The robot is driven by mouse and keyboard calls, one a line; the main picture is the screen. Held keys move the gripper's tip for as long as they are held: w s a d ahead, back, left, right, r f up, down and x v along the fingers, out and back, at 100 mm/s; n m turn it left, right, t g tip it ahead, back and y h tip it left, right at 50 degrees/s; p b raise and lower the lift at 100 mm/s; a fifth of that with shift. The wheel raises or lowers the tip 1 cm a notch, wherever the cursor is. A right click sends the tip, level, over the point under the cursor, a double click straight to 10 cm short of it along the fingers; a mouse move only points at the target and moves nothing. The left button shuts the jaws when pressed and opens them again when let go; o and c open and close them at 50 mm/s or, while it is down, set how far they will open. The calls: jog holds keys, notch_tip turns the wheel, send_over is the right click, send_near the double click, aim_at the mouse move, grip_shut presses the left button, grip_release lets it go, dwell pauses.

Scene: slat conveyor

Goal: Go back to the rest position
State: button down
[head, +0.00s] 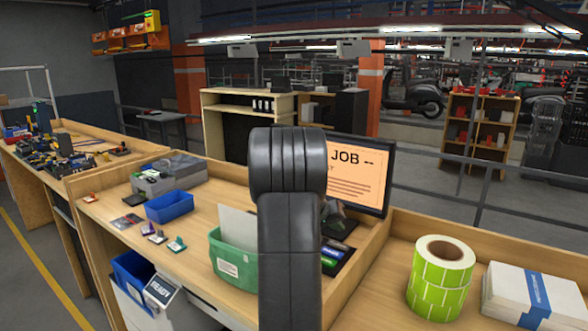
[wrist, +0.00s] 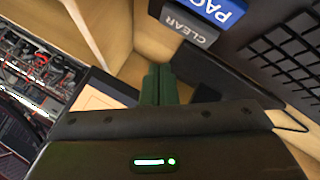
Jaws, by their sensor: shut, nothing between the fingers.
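My gripper (wrist: 160,85) shows in the wrist view as two dark green fingers side by side, shut with nothing between them. They point toward the wooden bench. In the head view my black arm stands upright in the middle and hides part of the bench; I cannot clearly make out the fingers there. In the wrist view, a blue block with white letters (wrist: 218,10) and a grey block reading CLEAR (wrist: 188,26) lie beyond the fingertips, apart from them.
The bench (head: 205,205) holds a blue bin (head: 169,206), a green bin (head: 235,262) and a monitor (head: 362,172). A green label roll (head: 441,280) and a banded paper stack (head: 532,295) stand at right. A lit rail (head: 400,28) hangs overhead.

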jog(key=shift+f+b, duration=0.2)
jog(key=shift+b, duration=0.15)
jog(key=shift+s, duration=0.15)
jog(key=shift+r+p, duration=0.5)
jog(key=shift+p, duration=0.6)
jog(key=shift+w+p, duration=0.2)
jog(key=shift+p, duration=0.2)
jog(key=shift+s+p, duration=0.1)
jog(key=shift+p, duration=0.35)
jog(key=shift+p, duration=0.8)
